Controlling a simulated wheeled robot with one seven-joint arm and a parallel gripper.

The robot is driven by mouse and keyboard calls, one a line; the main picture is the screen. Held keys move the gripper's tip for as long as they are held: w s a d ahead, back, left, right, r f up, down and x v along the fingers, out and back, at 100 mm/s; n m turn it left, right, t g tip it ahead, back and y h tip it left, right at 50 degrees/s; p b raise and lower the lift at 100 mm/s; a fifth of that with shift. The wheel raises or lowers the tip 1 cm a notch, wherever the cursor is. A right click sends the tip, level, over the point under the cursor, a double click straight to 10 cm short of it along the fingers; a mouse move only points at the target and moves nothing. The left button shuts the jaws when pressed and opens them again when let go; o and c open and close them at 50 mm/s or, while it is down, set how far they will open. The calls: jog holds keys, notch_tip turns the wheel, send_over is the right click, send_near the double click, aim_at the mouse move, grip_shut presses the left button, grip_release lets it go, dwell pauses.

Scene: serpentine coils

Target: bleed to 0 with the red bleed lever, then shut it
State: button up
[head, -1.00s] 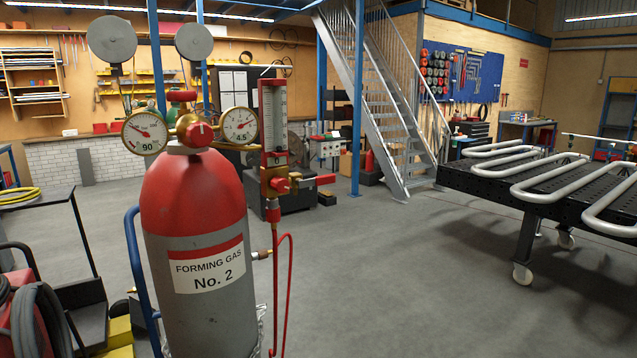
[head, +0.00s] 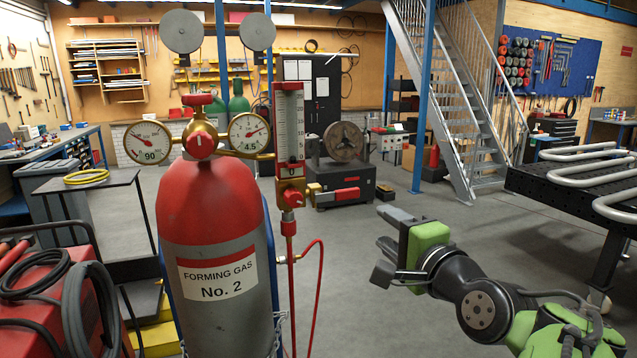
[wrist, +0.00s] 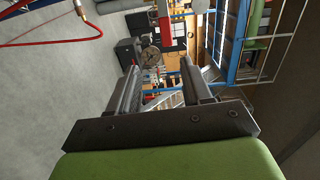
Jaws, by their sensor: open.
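The red bleed lever (head: 346,194) sticks out to the right from a brass fitting at the foot of the flow meter (head: 290,125). A red knob (head: 292,199) sits on the same block. The red and grey forming gas cylinder No. 2 (head: 210,210) stands upright to the left. Its left gauge (head: 148,143) is labelled 90 and its right gauge (head: 249,133) 4.5. My gripper (head: 388,243) is open and empty, apart from the lever, to its right and lower in the head view. In the wrist view my gripper (wrist: 160,66) has nothing between its fingers.
A thin red hose (head: 319,290) loops beside the cylinder. A black perforated table (head: 570,188) with bent pipes stands at the right. A red machine with black cables (head: 60,305) is at the lower left.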

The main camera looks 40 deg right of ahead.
aim_at(350, 195)
jog(key=p+x, duration=0.1)
jog(key=x, duration=0.3)
jog(key=r+p+x, duration=0.1)
jog(key=x, duration=0.4)
jog(key=p+x, duration=0.1)
jog(key=x, duration=0.4)
jog(key=shift+w+a+r, duration=0.15)
jog(key=shift+w+r, duration=0.05)
jog(key=shift+w+d+f, duration=0.1)
jog(key=shift+w+d, duration=0.15)
jog(key=shift+w, duration=0.2)
jog(key=shift+a, duration=0.1)
jog(key=shift+c, duration=0.7)
grip_shut()
